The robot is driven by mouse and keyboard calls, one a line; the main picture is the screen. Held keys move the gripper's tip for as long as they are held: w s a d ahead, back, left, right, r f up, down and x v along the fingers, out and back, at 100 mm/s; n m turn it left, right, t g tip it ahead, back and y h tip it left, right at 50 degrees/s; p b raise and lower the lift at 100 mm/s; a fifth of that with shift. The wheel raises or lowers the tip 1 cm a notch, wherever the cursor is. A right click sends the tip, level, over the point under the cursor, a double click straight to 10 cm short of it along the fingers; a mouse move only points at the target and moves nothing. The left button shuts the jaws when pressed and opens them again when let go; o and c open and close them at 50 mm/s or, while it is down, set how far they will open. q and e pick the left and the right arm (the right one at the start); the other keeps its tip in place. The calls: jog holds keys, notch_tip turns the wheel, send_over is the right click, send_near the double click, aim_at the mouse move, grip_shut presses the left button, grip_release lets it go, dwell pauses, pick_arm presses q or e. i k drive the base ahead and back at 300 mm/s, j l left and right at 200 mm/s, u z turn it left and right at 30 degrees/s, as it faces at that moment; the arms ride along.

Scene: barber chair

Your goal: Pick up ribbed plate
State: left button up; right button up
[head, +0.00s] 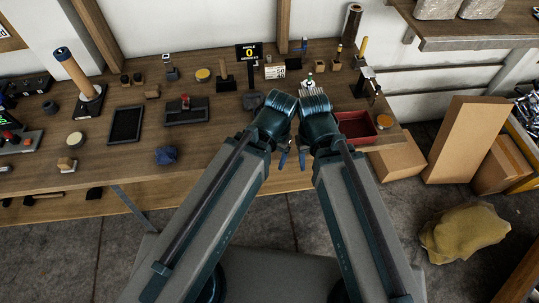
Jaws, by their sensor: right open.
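I cannot pick out a ribbed plate with certainty. A flat dark rectangular plate or tray (126,125) lies on the left half of the workbench, but ribs on it are too small to tell. My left gripper (283,159) and my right gripper (303,159) are side by side at the bench's front edge, pointing down. Both are mostly hidden by my own wrists. The right one is open, with nothing seen in it. The left one's jaws are too hidden to judge. The dark plate is well to the left of both grippers, apart from them.
The wooden workbench (100,178) holds many small items. A red tray (356,126) lies just right of my wrists. A dark blue lump (166,155) sits near the front edge. A black sign (249,52) stands behind. Cardboard boxes (468,135) and a yellow cloth (463,232) are at right.

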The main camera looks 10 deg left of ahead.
aim_at(308, 90)
jog(key=i+l+u, duration=0.15)
jog(key=l+u, duration=0.2)
jog(key=i+l+u, duration=0.1)
jog(key=l+u, duration=0.25)
jog(key=l, duration=0.2)
jog(key=l+u, duration=0.35)
jog(key=i+l, duration=0.05)
jog(key=l, duration=0.05)
